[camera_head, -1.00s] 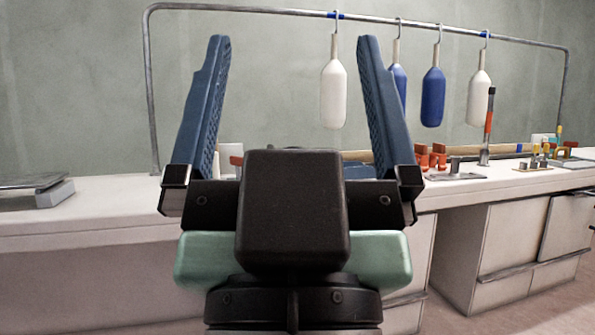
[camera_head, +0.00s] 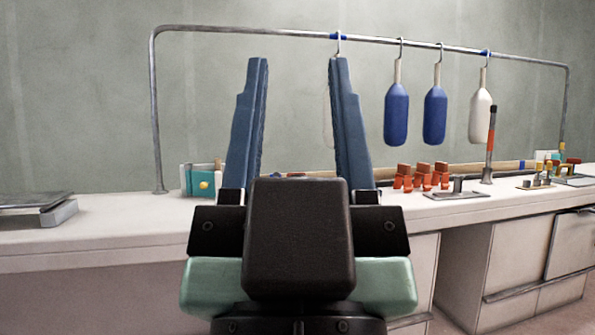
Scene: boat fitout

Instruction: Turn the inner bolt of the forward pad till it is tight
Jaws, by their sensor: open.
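My gripper (camera_head: 298,62) stands upright in the middle of the view, in front of the bench. Its two blue fingers are apart, and I see nothing held between them. On the bench to the right are a grey plate with small upright metal parts (camera_head: 456,190) and, farther right, a plate with yellow-topped fittings (camera_head: 540,180). I cannot tell which fitting is the forward pad, and I cannot make out its inner bolt. My gripper and wrist hide part of the bench.
A metal rail (camera_head: 240,32) spans the bench, with blue fenders (camera_head: 396,115) and a white fender (camera_head: 481,116) hanging from it. Red blocks (camera_head: 421,176) and an upright black-and-orange tool (camera_head: 490,145) stand right. A teal item (camera_head: 202,181) and grey scale-like device (camera_head: 40,207) are left.

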